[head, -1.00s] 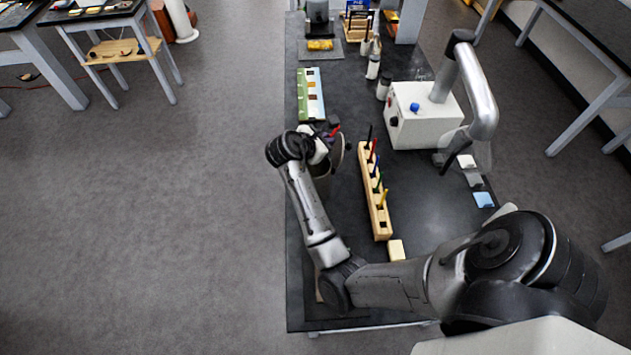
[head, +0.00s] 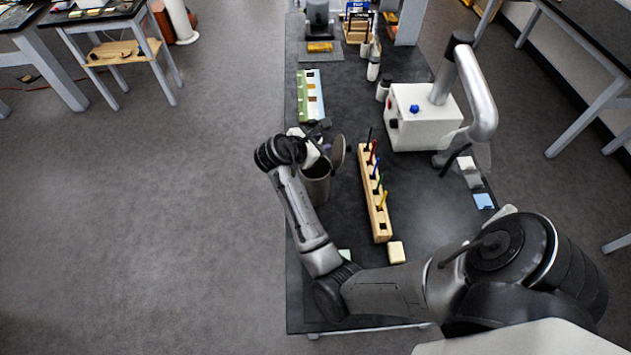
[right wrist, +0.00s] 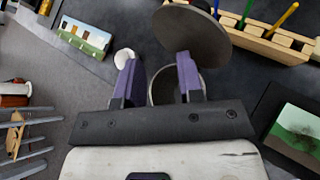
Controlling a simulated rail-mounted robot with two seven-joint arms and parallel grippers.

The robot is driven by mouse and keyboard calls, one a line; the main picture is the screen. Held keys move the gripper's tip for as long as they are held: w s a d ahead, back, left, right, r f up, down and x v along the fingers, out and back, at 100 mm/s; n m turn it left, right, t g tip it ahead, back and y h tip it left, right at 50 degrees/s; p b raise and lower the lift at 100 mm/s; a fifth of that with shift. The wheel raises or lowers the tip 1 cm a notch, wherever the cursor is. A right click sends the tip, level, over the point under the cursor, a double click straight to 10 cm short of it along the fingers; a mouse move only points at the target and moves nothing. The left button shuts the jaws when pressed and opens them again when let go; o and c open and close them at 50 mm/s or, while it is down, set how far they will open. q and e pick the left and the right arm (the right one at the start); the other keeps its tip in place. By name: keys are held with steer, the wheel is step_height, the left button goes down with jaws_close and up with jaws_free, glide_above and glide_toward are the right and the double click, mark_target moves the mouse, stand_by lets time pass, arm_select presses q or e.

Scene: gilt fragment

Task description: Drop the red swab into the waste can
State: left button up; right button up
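The grey waste can (head: 316,187) stands on the dark bench with its round lid (head: 338,152) raised; the lid also shows in the right wrist view (right wrist: 195,35). My right gripper (head: 326,143) is over the can's mouth. In the right wrist view its purple fingers (right wrist: 157,62) are apart, with the can's rim (right wrist: 164,90) behind them and nothing seen between them. No loose red swab shows; the can's inside is mostly hidden. A red stick (head: 372,152) stands in the wooden rack (head: 377,215). My left gripper is out of view.
The rack with several coloured sticks stands right of the can. A white box device (head: 425,135) with a curved metal arm is farther right. A green and white strip (head: 311,97) lies beyond the can. A pale yellow block (head: 396,252) sits by the rack's near end.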

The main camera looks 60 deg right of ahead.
steer(key=v, duration=1)
steer(key=shift+a, duration=0.25)
steer(key=shift+w, duration=0.15)
